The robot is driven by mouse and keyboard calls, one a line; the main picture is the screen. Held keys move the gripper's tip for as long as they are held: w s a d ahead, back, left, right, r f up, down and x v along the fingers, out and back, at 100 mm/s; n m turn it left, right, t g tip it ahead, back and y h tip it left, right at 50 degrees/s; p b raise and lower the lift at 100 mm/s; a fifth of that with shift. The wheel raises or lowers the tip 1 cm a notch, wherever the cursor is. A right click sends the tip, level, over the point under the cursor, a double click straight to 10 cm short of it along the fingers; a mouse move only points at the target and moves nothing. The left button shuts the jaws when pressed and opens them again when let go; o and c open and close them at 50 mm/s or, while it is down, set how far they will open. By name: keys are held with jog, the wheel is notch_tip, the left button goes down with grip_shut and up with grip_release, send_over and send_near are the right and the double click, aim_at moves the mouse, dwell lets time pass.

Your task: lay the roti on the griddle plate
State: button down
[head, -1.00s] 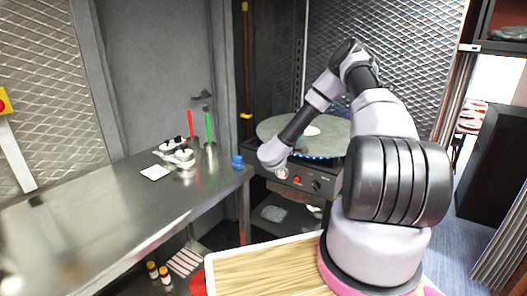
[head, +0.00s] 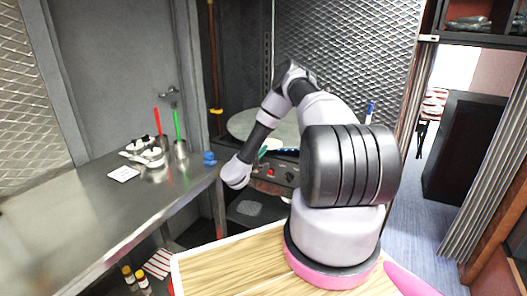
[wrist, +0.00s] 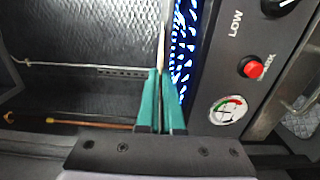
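The griddle plate (head: 243,122) is a wide grey disc on top of the stove behind my arm in the head view. My gripper (head: 264,151) is in front of the plate's near edge, partly hidden by my wrist. A pale piece of the roti (head: 274,144) shows just past the fingers. In the wrist view the teal fingers (wrist: 160,88) are close together on a thin pale edge, the roti (wrist: 161,48) seen edge-on. I cannot tell whether the roti touches the plate.
The stove front has a red button (wrist: 252,69) and a dial (wrist: 228,109), close to my gripper. Blue-lit perforations (wrist: 184,55) show beside the fingers. Open floor (head: 412,190) lies at right.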

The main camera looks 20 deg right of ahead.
jog(key=c, duration=1.4)
grip_release()
jog(key=shift+f, duration=0.15)
jog(key=o, duration=0.3)
jog(key=shift+o, duration=0.2)
